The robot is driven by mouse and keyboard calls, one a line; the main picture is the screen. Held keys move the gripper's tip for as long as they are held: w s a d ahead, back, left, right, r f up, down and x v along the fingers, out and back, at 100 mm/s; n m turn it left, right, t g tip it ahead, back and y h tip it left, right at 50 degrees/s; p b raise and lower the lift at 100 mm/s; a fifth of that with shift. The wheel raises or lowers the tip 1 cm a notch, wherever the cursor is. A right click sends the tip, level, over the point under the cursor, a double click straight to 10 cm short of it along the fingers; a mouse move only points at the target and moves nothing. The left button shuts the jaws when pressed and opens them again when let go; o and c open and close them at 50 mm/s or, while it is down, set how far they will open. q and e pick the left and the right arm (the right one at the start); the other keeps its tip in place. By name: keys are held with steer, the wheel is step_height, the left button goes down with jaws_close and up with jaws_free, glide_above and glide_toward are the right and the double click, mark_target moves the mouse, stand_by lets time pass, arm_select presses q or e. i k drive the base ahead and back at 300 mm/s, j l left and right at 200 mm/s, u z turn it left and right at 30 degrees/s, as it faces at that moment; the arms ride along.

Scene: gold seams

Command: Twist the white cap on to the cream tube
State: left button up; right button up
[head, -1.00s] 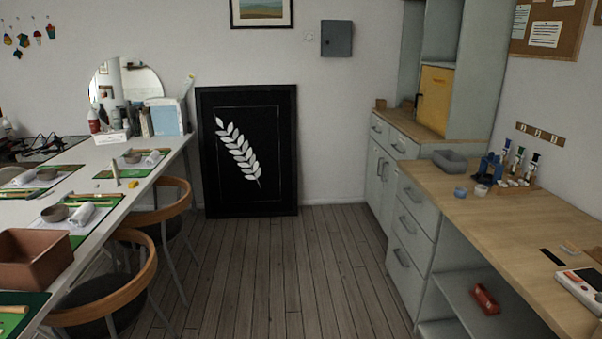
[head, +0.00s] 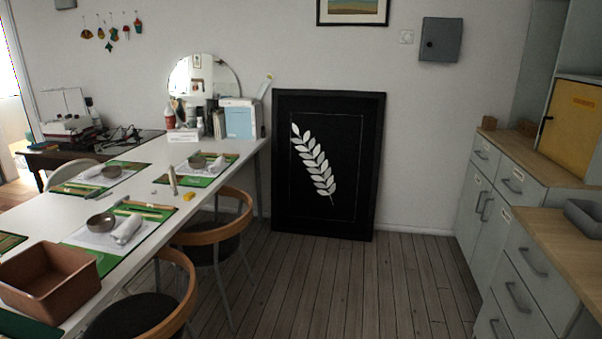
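A slim cream upright object (head: 172,181), perhaps the cream tube, stands on the long white table (head: 222,185) at the left. It is too small for me to tell whether it is a tube or whether it has a cap. I cannot make out a white cap. Neither of my grippers is in view.
Green mats with bowls (head: 101,222) and white rolls (head: 127,230) lie on the table. A brown box (head: 48,281) is at its near edge. Wooden chairs (head: 221,240) stand along it. Grey drawers (head: 525,262) are at right. The floor (head: 330,290) between is clear.

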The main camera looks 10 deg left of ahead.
mark_target(172, 176)
steer(key=i+u, duration=0.35)
steer(key=i, duration=0.15)
steer(key=i+u, duration=0.35)
steer(key=i, duration=0.15)
steer(key=i+j+u, duration=0.15)
steer(key=i+u, duration=0.6)
steer(key=i+l, duration=0.25)
steer(key=l, duration=0.25)
steer(key=i+l+z, duration=0.1)
steer(key=i+l, duration=0.2)
steer(key=l, duration=0.15)
steer(key=i+l, duration=0.25)
steer(key=l, duration=0.2)
steer(key=i+l+z, duration=0.1)
steer(key=i+l, duration=0.2)
steer(key=l, duration=0.15)
